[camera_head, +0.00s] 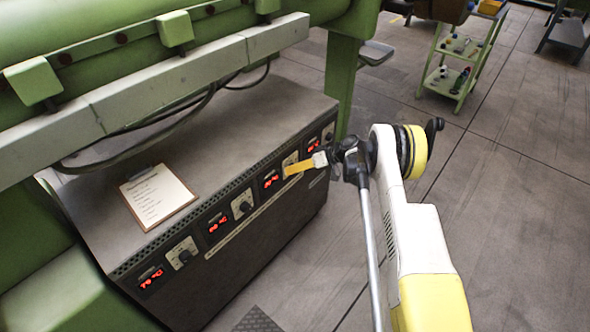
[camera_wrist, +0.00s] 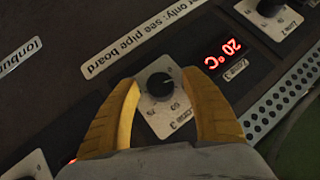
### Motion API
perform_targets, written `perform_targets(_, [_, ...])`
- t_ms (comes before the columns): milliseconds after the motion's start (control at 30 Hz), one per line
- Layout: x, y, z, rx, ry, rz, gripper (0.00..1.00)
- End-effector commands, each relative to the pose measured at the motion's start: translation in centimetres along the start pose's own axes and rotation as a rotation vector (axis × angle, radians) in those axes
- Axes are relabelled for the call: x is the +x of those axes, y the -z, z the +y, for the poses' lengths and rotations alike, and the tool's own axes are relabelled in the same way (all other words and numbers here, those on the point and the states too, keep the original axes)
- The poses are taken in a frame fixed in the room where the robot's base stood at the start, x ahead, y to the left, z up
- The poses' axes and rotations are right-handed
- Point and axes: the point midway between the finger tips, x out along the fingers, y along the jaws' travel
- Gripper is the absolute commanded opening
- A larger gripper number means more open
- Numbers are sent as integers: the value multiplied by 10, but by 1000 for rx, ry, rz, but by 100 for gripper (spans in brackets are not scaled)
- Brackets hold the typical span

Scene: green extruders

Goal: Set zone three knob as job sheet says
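The heater cabinet (camera_head: 230,250) has several knobs and red displays along its front. In the wrist view the black zone three knob (camera_wrist: 159,85) sits on a pale plate (camera_wrist: 172,118) that seems marked 3. A display (camera_wrist: 223,52) beside it reads 20 °C. My gripper (camera_head: 295,168) is at that plate in the head view, hiding most of it. Its yellow fingers are apart on either side of the knob, with a visible gap on both sides. The job sheet (camera_head: 157,196) lies on a clipboard on the cabinet top; its text is too small to read.
Neighbouring knobs (camera_head: 242,203) and (camera_head: 328,132) sit along the same panel. A green trolley (camera_head: 458,60) stands at the back right. The floor right of my arm is clear.

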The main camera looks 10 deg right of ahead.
Motion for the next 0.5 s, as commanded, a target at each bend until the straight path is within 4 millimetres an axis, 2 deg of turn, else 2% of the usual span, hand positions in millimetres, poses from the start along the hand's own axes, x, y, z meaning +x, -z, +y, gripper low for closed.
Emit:
perform_targets(267, [-8,0,1,1,-1,1,55])
perform_targets(367, [-23,0,1,1,-2,2,55])
perform_targets(500, [-55,0,1,2,-2,1,55])
